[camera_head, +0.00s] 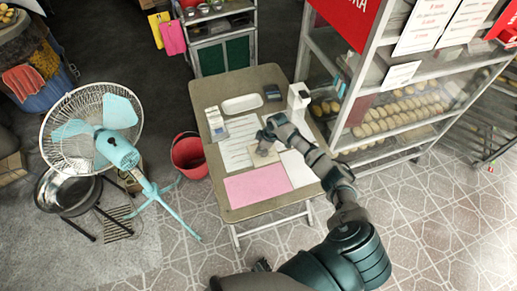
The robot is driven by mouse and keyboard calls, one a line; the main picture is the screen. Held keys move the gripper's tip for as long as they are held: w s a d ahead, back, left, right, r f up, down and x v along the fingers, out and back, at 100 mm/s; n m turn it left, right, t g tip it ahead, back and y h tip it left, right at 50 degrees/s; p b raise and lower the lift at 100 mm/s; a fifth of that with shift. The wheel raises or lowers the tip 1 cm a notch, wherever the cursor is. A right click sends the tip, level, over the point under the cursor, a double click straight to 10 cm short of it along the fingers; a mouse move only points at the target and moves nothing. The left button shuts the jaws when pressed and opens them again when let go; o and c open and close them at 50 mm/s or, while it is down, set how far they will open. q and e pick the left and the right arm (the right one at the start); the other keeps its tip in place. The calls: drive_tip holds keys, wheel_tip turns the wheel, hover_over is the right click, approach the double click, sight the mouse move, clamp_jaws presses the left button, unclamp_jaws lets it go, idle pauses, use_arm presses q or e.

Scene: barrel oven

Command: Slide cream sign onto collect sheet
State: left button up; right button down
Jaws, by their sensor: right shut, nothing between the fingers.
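A small folding table (243,88) holds several flat sheets. A cream-grey piece (262,158), which looks like the cream sign, lies flat, partly hidden under my right gripper. My right gripper (264,145) is shut and empty, pointing down at it; I cannot tell whether the fingertips touch it. A pink sheet (257,187) lies nearer the front edge. A white sheet (300,168) lies to its right, partly under my arm. A printed white sheet (236,146) lies to the left. I cannot read which one is the collect sheet. My left gripper is not seen.
A white tray (242,104), a dark box (272,92), a white device (298,97) and a small box (215,121) stand toward the table's back and sides. A bread rack (405,120) stands close on the right. A red bucket (188,156) and fan (117,150) stand left.

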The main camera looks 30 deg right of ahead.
sight(265, 154)
drive_tip(key=shift+a, duration=0.1)
drive_tip(key=shift+s+r, duration=0.1)
drive_tip(key=d, duration=0.1)
drive_tip(key=s+p, duration=0.1)
drive_tip(key=s+d+p, duration=0.1)
drive_tip(key=shift+s+d+r, duration=0.2)
drive_tip(key=shift+d+r, duration=0.05)
drive_tip(key=shift+d, duration=0.1)
drive_tip(key=s+d+p, duration=0.1)
drive_tip(key=s+d, duration=0.1)
drive_tip(key=s+d+p, duration=0.2)
drive_tip(key=s+d, duration=0.1)
drive_tip(key=shift+s+d+f, duration=0.1)
drive_tip(key=shift+d, duration=0.25)
drive_tip(key=shift+d+f, duration=0.2)
drive_tip(key=shift+f, duration=0.1)
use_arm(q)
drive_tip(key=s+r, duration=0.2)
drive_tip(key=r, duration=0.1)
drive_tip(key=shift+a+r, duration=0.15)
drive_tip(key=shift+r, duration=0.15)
use_arm(e)
drive_tip(key=shift+a, duration=0.1)
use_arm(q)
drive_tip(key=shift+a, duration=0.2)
use_arm(e)
drive_tip(key=shift+a+r, duration=0.15)
drive_tip(key=shift+a, duration=0.1)
